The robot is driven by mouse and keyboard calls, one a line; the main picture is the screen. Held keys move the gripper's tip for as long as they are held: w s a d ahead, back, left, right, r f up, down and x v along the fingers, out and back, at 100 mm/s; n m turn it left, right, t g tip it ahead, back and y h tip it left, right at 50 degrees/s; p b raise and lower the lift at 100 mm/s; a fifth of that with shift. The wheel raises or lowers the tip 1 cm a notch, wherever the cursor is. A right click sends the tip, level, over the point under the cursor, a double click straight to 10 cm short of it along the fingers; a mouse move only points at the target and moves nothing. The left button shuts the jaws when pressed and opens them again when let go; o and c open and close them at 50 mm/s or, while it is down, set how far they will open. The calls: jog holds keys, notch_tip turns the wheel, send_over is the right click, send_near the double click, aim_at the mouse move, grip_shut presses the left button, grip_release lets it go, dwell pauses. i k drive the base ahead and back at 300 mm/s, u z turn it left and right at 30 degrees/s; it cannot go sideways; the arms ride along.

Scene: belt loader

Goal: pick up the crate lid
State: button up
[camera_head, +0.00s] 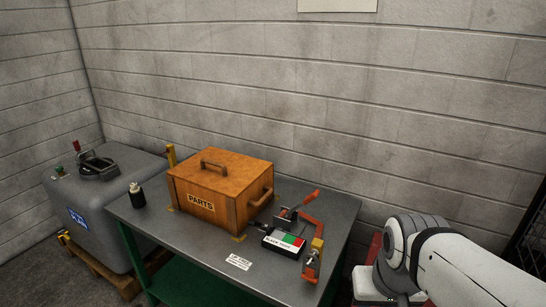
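The crate lid (240,168) is a flat orange-brown wooden panel with a raised bar handle (214,163) on top. It lies on a wooden crate (199,217) labelled PARTS, which stands on the grey table near its back. The crate has another handle on its right side. My gripper is not in view; only white and grey links of my arm show at the lower right, well apart from the lid.
The grey table (190,252) also holds a small black bottle (136,196) left of the crate. Right of it are a black box (284,242) with coloured panels and an orange-handled clamp (313,260). A grey tank (115,188) stands at left. A block wall rises behind.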

aim_at(229, 173)
jog(key=z, duration=2.95)
jog(key=k, duration=2.45)
jog(key=u, duration=1.6)
jog(key=i, duration=1.05)
jog(key=u, duration=0.1)
